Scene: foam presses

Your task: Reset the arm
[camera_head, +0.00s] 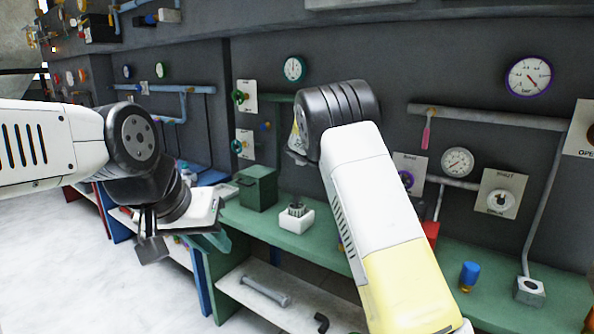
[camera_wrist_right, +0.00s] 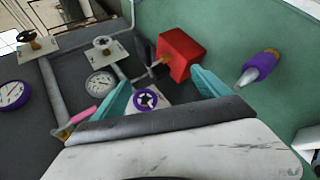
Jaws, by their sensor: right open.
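My left arm comes in from the left in the head view and bends down at its black wrist. My left gripper (camera_head: 212,238) points downward in front of the green bench; a teal finger shows, but its opening is not clear. My right arm rises from the bottom and bends away at its black joint; its gripper is mostly hidden behind it there. In the right wrist view my right gripper (camera_wrist_right: 160,78) is open, its two teal fingers apart with nothing held. A red box (camera_wrist_right: 181,54) and a purple valve wheel (camera_wrist_right: 147,99) lie beyond the fingers.
The green bench (camera_head: 325,247) carries a dark green box (camera_head: 258,188), a white block (camera_head: 283,220) and a blue-topped piece (camera_head: 469,274). Gauges (camera_head: 529,76), pipes (camera_head: 490,118) and valve plates (camera_head: 499,194) line the grey wall. Open pale floor (camera_head: 65,260) lies at left.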

